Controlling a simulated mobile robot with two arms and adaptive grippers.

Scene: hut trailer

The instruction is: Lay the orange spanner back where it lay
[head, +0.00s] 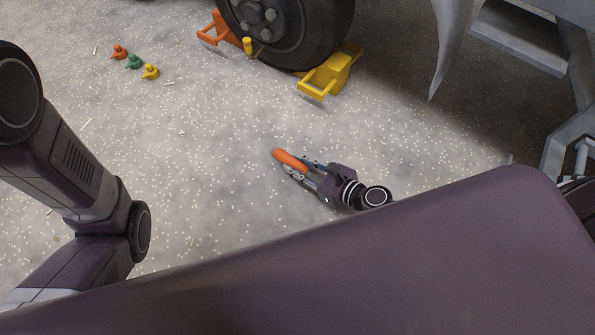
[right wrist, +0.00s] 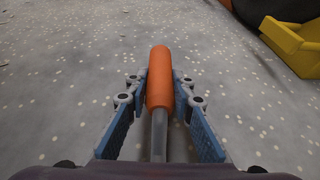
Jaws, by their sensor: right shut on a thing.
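The orange spanner (head: 290,160) is between the fingers of my right gripper (head: 305,169), near the middle of the head view. In the right wrist view the spanner (right wrist: 160,78) shows its orange handle pointing away from me, with a grey shaft running back between the fingers. My right gripper (right wrist: 161,95) is shut on it, with blue finger pads on both sides. Gravel ground lies beneath; whether the spanner touches it I cannot tell. My left arm shows at the left of the head view, but its gripper is out of sight.
A tyre (head: 290,25) stands at the top, with an orange chock (head: 216,28) and a yellow chock (head: 330,72) by it. Small orange (head: 119,52), green (head: 134,62) and yellow (head: 151,72) pieces lie upper left. A metal step (head: 520,40) is upper right. Ground between is open.

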